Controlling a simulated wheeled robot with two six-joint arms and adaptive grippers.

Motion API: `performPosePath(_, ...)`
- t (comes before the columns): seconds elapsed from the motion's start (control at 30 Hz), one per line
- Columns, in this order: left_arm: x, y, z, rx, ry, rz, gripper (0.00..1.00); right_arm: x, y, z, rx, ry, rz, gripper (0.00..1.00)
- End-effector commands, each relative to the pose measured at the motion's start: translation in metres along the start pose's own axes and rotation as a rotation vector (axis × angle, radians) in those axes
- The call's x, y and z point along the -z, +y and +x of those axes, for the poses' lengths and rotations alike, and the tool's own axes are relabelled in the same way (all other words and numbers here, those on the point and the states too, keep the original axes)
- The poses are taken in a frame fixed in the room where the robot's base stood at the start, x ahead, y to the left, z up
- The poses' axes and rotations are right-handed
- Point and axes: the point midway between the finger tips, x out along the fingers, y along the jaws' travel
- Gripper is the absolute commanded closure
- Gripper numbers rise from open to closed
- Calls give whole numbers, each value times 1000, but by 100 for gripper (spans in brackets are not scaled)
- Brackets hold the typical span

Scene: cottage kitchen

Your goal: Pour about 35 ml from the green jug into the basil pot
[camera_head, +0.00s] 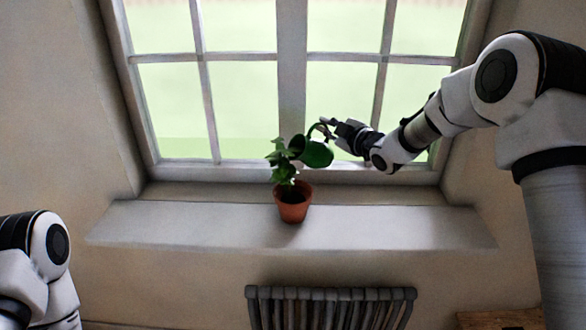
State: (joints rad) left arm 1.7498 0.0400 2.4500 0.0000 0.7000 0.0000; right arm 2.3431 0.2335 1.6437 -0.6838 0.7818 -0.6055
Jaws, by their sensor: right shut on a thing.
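The basil pot (292,207) is a terracotta pot with a leafy green plant, upright on the window sill. The green jug (317,154) is held in the air above and just right of the pot, tilted toward the left over the leaves. Its left end is partly hidden by the leaves, and I cannot see any liquid. My right gripper (329,128) is shut on the jug at its upper right side, by what looks like its handle. My left arm shows at the lower left, but its gripper is out of the view.
The pale window sill (400,228) is clear on both sides of the pot. The window (292,80) with its frame stands close behind the jug. A dark slatted rack or radiator (330,308) is below the sill. A wooden surface (500,318) shows at the lower right.

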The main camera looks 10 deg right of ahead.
Motion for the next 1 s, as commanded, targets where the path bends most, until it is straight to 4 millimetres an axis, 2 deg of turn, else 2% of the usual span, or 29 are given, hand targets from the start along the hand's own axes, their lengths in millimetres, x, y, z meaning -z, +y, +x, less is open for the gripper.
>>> performPosePath(1.0, 0, 0, 6, 0, 0, 0, 60, 20, 5, -1, -7, -22, -161, 100)
